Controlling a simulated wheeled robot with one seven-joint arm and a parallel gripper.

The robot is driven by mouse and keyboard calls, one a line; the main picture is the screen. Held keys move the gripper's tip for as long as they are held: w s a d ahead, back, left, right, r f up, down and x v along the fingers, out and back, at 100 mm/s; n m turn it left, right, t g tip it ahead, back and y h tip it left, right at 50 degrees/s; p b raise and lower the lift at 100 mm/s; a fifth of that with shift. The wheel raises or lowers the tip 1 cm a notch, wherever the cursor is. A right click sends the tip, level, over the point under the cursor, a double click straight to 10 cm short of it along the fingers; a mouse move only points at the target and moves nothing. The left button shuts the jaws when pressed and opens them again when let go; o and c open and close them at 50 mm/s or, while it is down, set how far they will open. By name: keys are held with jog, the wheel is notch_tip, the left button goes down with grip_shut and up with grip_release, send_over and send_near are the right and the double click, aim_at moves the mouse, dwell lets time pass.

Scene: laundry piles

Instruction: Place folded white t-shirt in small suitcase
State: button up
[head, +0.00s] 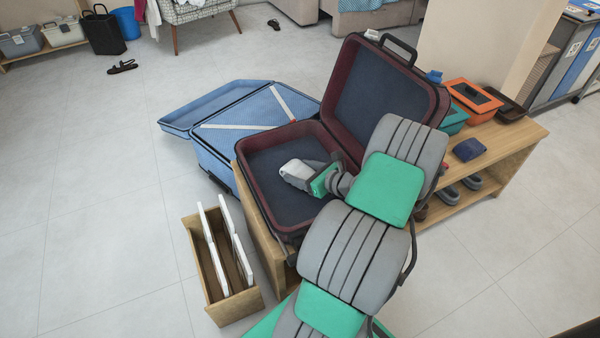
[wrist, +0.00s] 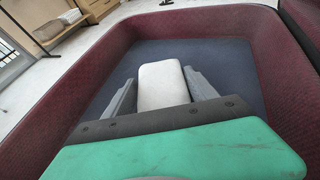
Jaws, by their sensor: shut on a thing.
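The small suitcase (head: 255,194) is open, dark red with a dark blue lining, and rests on a wooden bench with its lid raised behind. My gripper (head: 300,172) is inside its lower half, over the lining. In the wrist view my gripper (wrist: 163,92) is shut on the folded white t-shirt (wrist: 162,84), a small rounded white bundle between the fingers. The t-shirt also shows in the head view (head: 296,169). The suitcase walls (wrist: 95,85) surround it in the wrist view. I cannot tell whether the t-shirt touches the suitcase floor.
A larger blue suitcase (head: 215,154) lies open on the floor behind. A wooden box with upright white panels (head: 217,262) stands front left. The bench (head: 520,137) holds an orange box (head: 472,96) and a dark blue pouch (head: 469,149) at right. The left floor is mostly clear.

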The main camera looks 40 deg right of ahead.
jog(key=o, duration=1.5)
jog(key=shift+r, duration=0.15)
jog(key=p+v, duration=0.4)
jog(key=v, duration=0.8)
